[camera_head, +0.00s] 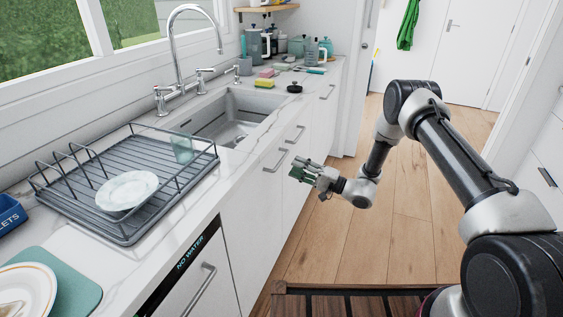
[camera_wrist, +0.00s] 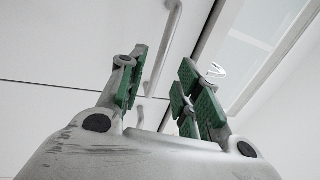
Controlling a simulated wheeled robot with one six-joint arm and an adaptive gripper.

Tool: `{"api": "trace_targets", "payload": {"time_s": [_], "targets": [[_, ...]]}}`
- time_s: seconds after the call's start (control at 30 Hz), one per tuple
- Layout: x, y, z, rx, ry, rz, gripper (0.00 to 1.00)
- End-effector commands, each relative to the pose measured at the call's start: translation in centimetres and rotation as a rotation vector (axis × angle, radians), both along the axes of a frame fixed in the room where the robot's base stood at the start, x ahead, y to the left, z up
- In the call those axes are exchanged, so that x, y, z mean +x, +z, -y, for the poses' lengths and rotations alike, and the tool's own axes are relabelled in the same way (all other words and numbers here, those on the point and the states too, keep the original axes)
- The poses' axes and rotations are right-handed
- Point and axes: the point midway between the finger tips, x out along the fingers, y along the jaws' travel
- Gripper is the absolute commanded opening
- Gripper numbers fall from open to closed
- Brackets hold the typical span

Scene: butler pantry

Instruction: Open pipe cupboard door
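White cupboard door fronts (camera_head: 262,208) run under the counter below the sink. Bar handles show on them: one nearer handle (camera_head: 275,161) and another farther along (camera_head: 295,134). No label shows which front is the pipe cupboard. My gripper (camera_head: 303,171), with green finger pads, is in front of these doors, to the right of the nearer handle. In the wrist view my gripper (camera_wrist: 163,88) is open, with nothing held between its fingers. A pale bar handle (camera_wrist: 166,45) shows beyond the fingers, in the gap between them, on a white front (camera_wrist: 70,45). Contact with it is not visible.
Above are a dish rack (camera_head: 75,200) with a plate (camera_head: 127,190) and the sink (camera_head: 220,120). The wooden floor (camera_head: 365,235) right of the doors is clear.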

Motion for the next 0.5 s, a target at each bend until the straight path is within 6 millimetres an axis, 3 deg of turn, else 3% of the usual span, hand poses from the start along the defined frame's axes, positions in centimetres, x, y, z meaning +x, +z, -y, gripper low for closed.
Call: {"api": "trace_targets", "payload": {"time_s": [0.3, 0.5], "targets": [[1.6, 1.1, -4.9, -0.001, 0.004, 0.000, 0.34], [2.2, 1.4, -6.2, 0.000, 0.003, -0.002, 0.34]]}}
